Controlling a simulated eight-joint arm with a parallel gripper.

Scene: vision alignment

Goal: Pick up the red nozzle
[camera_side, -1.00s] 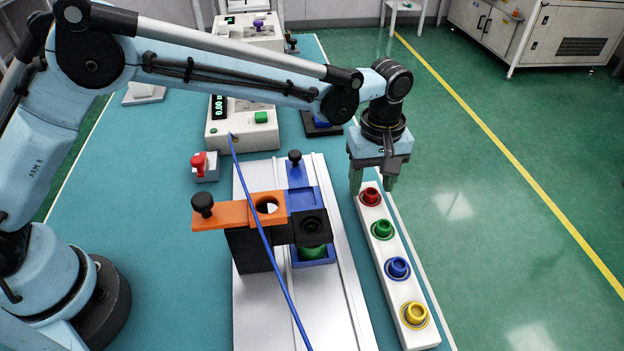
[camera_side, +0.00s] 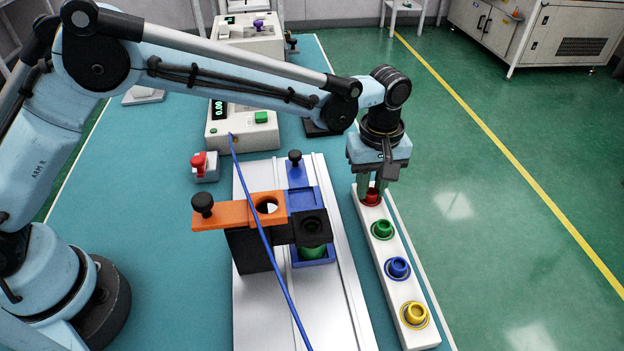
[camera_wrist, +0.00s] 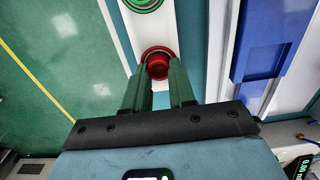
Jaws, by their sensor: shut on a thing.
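The red nozzle (camera_side: 371,198) sits at the far end of the white rack (camera_side: 413,278). My gripper (camera_side: 370,193) points down over it, with its green fingers closed on the nozzle. In the wrist view the red nozzle (camera_wrist: 157,66) shows between the tips of the two green fingers (camera_wrist: 160,78), with a red ring around it. The nozzle is still in its place in the rack; the fingers hide part of it in the side view.
Green (camera_side: 382,230), blue (camera_side: 398,268) and yellow (camera_side: 414,314) nozzles stand in the same rack. An orange and black fixture (camera_side: 240,214) with a blue slide (camera_side: 302,201) stands on a metal plate to the left. A blue cable (camera_side: 267,245) crosses it.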

